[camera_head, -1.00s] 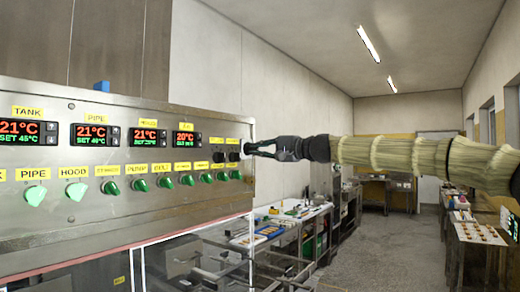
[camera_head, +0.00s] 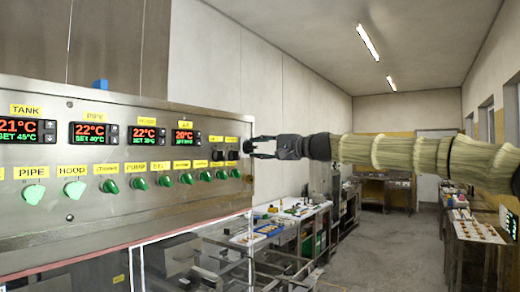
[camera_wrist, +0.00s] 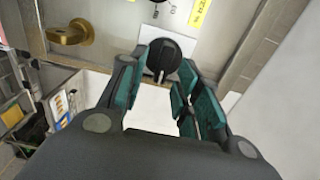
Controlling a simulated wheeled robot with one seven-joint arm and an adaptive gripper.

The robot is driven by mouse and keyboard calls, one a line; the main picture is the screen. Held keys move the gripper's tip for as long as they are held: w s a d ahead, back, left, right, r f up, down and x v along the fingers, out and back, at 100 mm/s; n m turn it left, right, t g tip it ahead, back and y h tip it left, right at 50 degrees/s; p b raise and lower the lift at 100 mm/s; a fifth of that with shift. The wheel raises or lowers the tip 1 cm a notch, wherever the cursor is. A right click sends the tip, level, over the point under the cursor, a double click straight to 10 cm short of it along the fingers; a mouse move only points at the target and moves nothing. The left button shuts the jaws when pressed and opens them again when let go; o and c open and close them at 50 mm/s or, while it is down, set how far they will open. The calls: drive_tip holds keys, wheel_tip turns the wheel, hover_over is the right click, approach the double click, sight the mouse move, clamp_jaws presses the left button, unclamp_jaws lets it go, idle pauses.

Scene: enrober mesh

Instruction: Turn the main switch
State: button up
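In the wrist view, the main switch is a round black knob (camera_wrist: 163,62) with a pale pointer mark, mounted on a white plate on the metal panel. My gripper (camera_wrist: 160,82) is open, with its teal-padded fingers on either side of the knob's lower part. I cannot tell whether a finger touches it. In the head view, my gripper (camera_head: 249,147) reaches in from the right, fingers apart, at the right end of the control panel (camera_head: 120,205). The switch is hard to make out there, next to the fingertips.
Several green knobs (camera_head: 186,179) and lit temperature displays (camera_head: 94,133) line the panel to the left. A brass fitting (camera_wrist: 70,33) sits left of the switch in the wrist view. Work tables (camera_head: 300,213) stand behind and below; the aisle floor (camera_head: 375,250) is clear.

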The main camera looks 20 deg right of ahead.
drive_tip(key=v, duration=1.1)
drive_tip(key=shift+s+d, duration=0.2)
drive_tip(key=shift+d, duration=0.2)
